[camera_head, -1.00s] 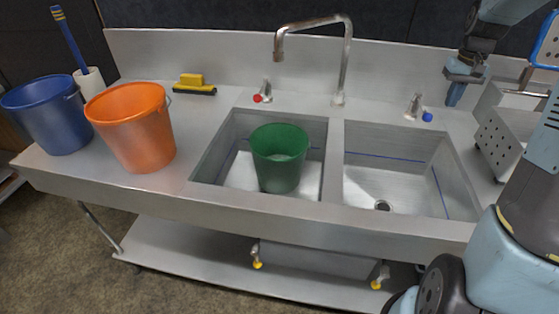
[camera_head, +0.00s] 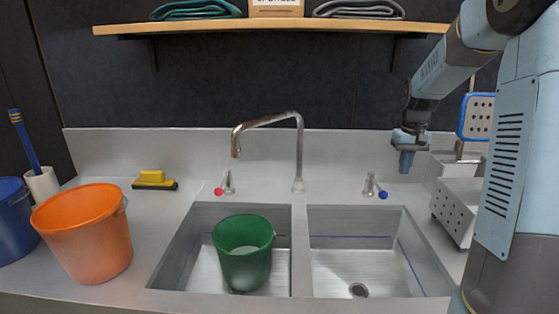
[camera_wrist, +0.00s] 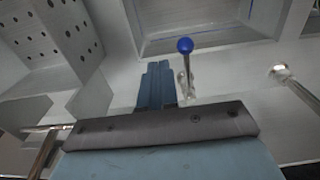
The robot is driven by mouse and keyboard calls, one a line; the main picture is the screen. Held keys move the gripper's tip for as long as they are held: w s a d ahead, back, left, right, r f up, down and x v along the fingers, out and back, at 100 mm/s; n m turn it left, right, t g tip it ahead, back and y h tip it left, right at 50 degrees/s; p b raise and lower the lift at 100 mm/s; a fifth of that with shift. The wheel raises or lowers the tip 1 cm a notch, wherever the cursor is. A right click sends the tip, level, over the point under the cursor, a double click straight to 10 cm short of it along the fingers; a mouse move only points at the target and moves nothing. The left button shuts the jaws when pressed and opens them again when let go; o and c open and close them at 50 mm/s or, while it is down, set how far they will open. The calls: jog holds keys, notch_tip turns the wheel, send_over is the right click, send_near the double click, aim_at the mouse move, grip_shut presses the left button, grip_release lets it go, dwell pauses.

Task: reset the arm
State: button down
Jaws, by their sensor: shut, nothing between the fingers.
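My gripper (camera_head: 406,162) is shut and empty. It hangs fingers down at the right, above the counter and to the right of the blue-tipped tap handle (camera_head: 383,194). My arm (camera_head: 445,65) comes in from the right edge and folds over at the top. In the wrist view, the shut blue fingers (camera_wrist: 157,84) point toward the counter. The blue knob (camera_wrist: 185,45) shows beside them, and I cannot tell its exact distance from them.
A green bucket (camera_head: 243,255) stands in the left basin; the right basin (camera_head: 350,268) is empty. The faucet (camera_head: 299,150) rises between them. A perforated rack (camera_head: 455,210) stands close at the right. Orange (camera_head: 85,235) and blue (camera_head: 12,225) buckets stand left. A shelf (camera_head: 270,27) hangs above.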

jog(key=s+a+r+t, duration=0.1)
jog(key=s+a+r, duration=0.2)
jog(key=s, duration=0.7)
jog(key=s+a+r+t, duration=0.2)
jog(key=s+a+r, duration=0.1)
jog(key=s, duration=0.8)
jog(key=s+a+r+t, duration=0.2)
jog(key=s+a+r, duration=0.1)
jog(key=s, duration=0.7)
jog(key=shift+s+a+r, duration=0.15)
jog(key=shift+a+r, duration=0.25)
jog(key=shift+a, duration=0.3)
